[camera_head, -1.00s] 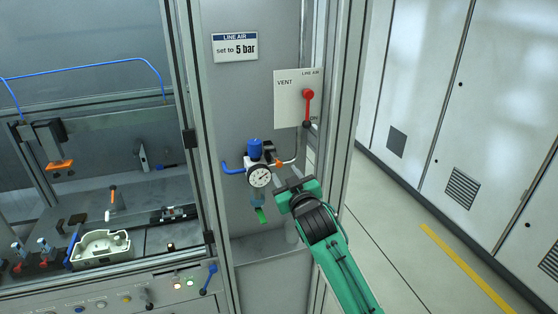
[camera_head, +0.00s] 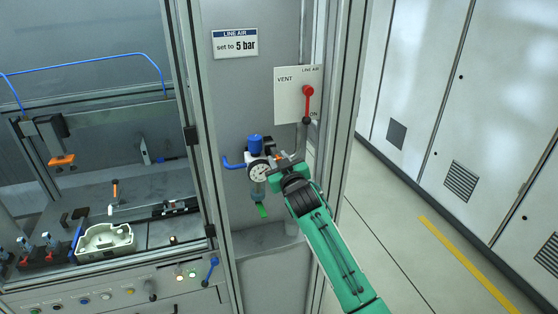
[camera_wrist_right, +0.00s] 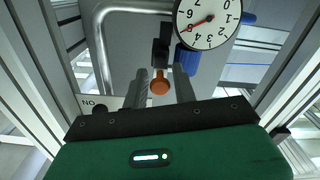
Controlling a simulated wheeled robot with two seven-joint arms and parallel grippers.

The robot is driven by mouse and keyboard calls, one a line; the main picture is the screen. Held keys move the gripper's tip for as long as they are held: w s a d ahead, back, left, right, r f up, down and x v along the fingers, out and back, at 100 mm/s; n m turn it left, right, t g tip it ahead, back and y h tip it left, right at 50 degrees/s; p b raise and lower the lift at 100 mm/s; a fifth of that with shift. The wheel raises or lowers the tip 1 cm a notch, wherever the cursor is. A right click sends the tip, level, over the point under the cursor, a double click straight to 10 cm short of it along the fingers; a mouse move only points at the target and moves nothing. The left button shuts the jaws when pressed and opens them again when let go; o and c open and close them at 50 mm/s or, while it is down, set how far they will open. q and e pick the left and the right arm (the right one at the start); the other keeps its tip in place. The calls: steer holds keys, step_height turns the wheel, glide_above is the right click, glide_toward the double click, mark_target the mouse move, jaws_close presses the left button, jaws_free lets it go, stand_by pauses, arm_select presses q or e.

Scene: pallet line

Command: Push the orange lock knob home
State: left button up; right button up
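The orange lock knob (camera_wrist_right: 160,87) is a small round knob in the middle of the right wrist view, below a black fitting. In the head view it is only a small orange spot by the gauge, largely hidden. My right gripper (camera_wrist_right: 162,88) is open. Its two grey fingers stand on either side of the knob, and I cannot tell whether they touch it. In the head view my right gripper (camera_head: 285,161) is at the right side of the air unit. My left gripper is not in view.
A round pressure gauge (camera_head: 258,171) and a blue regulator knob (camera_head: 254,144) sit left of the gripper. Above is the vent plate (camera_head: 289,98) with a red lever (camera_head: 307,101). A frame post (camera_head: 341,120) stands close on the right.

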mark_target(275, 152)
jaws_close()
steer(key=shift+b+x, duration=0.85)
steer(key=shift+x, duration=0.25)
steer(key=shift+w, duration=0.2)
steer(key=shift+r, duration=0.1)
steer(key=shift+o, duration=1.6)
jaws_free()
steer(key=shift+o, duration=0.4)
steer(key=shift+w, duration=0.1)
